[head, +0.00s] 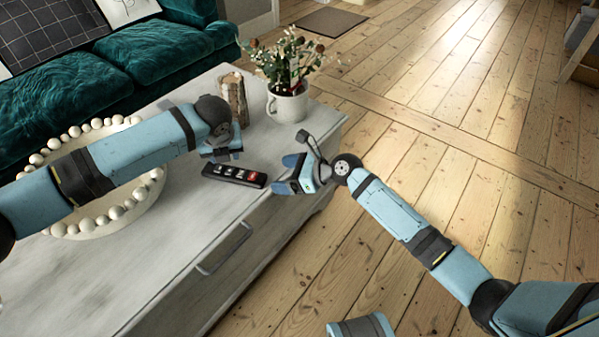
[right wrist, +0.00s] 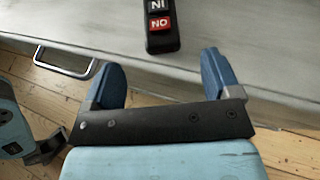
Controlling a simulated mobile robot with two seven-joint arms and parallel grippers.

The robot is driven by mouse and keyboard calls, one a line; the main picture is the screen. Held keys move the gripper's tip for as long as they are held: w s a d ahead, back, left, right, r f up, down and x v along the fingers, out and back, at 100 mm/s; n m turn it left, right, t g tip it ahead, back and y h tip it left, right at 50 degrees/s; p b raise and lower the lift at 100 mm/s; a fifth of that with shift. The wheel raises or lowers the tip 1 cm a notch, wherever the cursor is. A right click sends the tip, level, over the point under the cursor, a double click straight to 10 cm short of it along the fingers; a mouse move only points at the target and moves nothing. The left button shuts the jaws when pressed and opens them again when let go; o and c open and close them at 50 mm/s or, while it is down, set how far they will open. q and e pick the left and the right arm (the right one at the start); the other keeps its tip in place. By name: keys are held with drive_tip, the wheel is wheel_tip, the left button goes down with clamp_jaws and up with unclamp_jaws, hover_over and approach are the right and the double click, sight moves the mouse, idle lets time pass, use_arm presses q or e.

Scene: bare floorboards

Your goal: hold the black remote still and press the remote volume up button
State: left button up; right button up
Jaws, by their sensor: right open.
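The black remote (head: 235,177) lies flat on the pale wooden table, with a row of white-marked buttons and a red button near its right end. In the right wrist view the remote (right wrist: 161,32) shows its red-button end at the top, ahead of my fingers. My right gripper (head: 287,174) is open and empty just right of the remote, apart from it; its two spread blue fingers show in the right wrist view (right wrist: 160,82). My left gripper (head: 222,153) hangs just behind the remote's left end; its jaws are partly hidden, and I cannot tell whether it touches.
The table (head: 185,240) has a drawer handle (head: 224,249) on its front. A white beaded bowl (head: 100,220) stands left under my left arm. A plant in a white mug (head: 287,103) and a wooden log vase (head: 234,98) stand behind. Open floor lies right.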

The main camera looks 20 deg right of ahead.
sight(256, 176)
drive_tip(key=x, duration=0.8)
drive_tip(key=shift+w+a+f, duration=0.15)
drive_tip(key=shift+a, duration=0.1)
drive_tip(key=c, duration=1.1)
use_arm(q)
clamp_jaws()
idle(1.0)
